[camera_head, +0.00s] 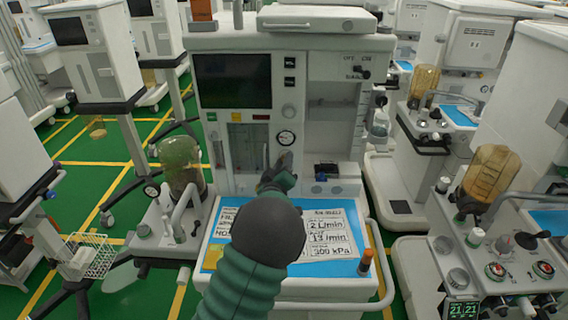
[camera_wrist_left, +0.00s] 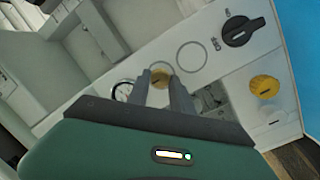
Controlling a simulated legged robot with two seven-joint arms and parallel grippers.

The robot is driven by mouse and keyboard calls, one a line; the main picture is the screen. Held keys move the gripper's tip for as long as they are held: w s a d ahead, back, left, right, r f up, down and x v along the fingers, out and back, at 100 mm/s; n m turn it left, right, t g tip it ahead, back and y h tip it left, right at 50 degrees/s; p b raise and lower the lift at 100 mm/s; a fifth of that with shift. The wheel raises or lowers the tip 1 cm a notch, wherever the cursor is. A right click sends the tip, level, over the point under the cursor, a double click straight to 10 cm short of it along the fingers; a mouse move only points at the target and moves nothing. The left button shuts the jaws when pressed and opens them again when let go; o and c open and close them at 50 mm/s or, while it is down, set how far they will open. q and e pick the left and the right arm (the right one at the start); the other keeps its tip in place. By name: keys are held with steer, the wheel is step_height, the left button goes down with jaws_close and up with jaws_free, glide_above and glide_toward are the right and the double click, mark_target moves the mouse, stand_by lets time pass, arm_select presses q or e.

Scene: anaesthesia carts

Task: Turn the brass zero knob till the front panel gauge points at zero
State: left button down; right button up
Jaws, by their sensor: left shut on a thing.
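The front panel gauge (camera_head: 286,138) is a small round white dial on the middle cart, just above my left gripper (camera_head: 284,160) in the head view. Its needle is too small to read there. In the left wrist view the gauge (camera_wrist_left: 122,90) shows only in part, left of the fingers. My left gripper (camera_wrist_left: 160,88) is shut on the brass zero knob (camera_wrist_left: 160,76), a small round brass-coloured knob between the fingertips. In the head view the gripper and arm hide the knob. My right gripper is in neither view.
A black selector knob (camera_wrist_left: 243,31) and a larger yellow knob (camera_wrist_left: 264,86) are on the panel to the right in the wrist view. Below the panel, a blue worktop (camera_head: 350,190) carries printed cards. A glass canister (camera_head: 180,165) stands left. Other carts stand around.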

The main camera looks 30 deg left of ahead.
arm_select(q)
steer(key=shift+f, duration=0.2)
steer(key=shift+d+m+g+y+p, duration=0.15)
steer(key=shift+m+g+p, duration=0.25)
steer(key=shift+m, duration=1.85)
steer(key=shift+d+m+g+y+p, duration=0.1)
steer(key=shift+m+g+y+p, duration=0.25)
steer(key=shift+m, duration=1.85)
steer(key=shift+d+m+g+p, duration=0.1)
steer(key=shift+m+g+p, duration=0.35)
steer(key=shift+m, duration=1.8)
steer(key=c, duration=1.6)
jaws_free()
steer(key=o, duration=0.5)
steer(key=shift+r, duration=0.15)
steer(key=shift+c, duration=0.2)
steer(key=shift+r, duration=0.1)
